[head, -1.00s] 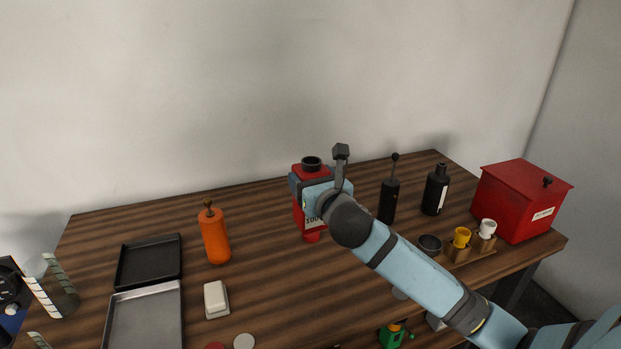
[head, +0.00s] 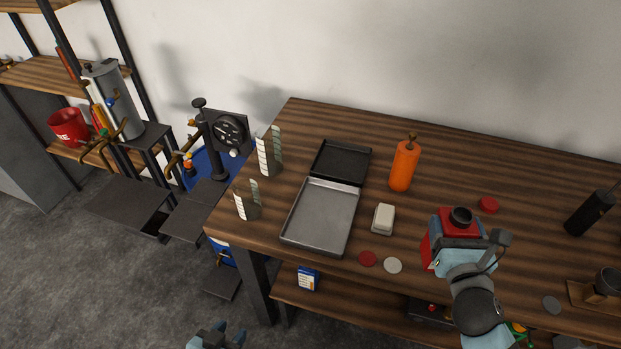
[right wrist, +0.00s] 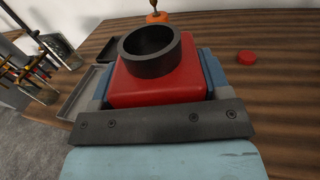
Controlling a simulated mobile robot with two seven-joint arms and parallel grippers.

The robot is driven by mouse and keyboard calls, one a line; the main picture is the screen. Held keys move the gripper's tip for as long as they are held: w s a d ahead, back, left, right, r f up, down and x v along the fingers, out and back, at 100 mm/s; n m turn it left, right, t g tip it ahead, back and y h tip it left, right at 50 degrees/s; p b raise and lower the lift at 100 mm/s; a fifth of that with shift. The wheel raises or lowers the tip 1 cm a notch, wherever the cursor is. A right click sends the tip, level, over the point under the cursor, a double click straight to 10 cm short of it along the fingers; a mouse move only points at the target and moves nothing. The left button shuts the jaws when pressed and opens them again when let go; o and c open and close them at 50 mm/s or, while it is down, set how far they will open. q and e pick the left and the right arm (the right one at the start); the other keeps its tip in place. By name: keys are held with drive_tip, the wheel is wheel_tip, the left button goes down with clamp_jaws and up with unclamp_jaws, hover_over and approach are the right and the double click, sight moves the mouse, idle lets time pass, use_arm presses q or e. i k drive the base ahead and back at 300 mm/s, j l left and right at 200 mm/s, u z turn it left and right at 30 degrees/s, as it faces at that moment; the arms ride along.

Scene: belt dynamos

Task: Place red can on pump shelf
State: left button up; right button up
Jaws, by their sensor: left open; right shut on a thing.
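The red can (head: 460,220) is a boxy container with a black round neck on top. My right gripper (head: 462,240) is shut on it and holds it near the table's front edge. In the right wrist view the can (right wrist: 160,85) sits upright between the blue-grey jaws, its open neck facing up. My left gripper (head: 220,335) is open and empty, low at the bottom edge, over the floor. A hand pump (head: 212,135) with a dial stands at the left over a blue drum. Dark flat platforms (head: 195,215) are in front of it; I cannot tell which is the pump shelf.
The wooden table (head: 450,165) carries a grey tray (head: 320,215), a black tray (head: 342,162), an orange bottle (head: 403,167), a white butter-dish-like block (head: 383,219) and a red cap (head: 488,205). A rack (head: 60,75) with a red bucket (head: 68,125) stands far left.

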sight(188, 219)
drive_tip(key=j, duration=0.9)
drive_tip(key=i+j, duration=0.15)
drive_tip(key=j, duration=0.8)
drive_tip(key=i+j, duration=0.1)
drive_tip(key=j, duration=0.45)
drive_tip(key=i+j, duration=0.1)
drive_tip(key=j, duration=0.4)
drive_tip(key=i+j, duration=0.1)
drive_tip(key=j, duration=0.45)
drive_tip(key=i+j, duration=0.1)
drive_tip(key=j, duration=0.4)
drive_tip(key=i+j, duration=0.1)
drive_tip(key=j, duration=0.45)
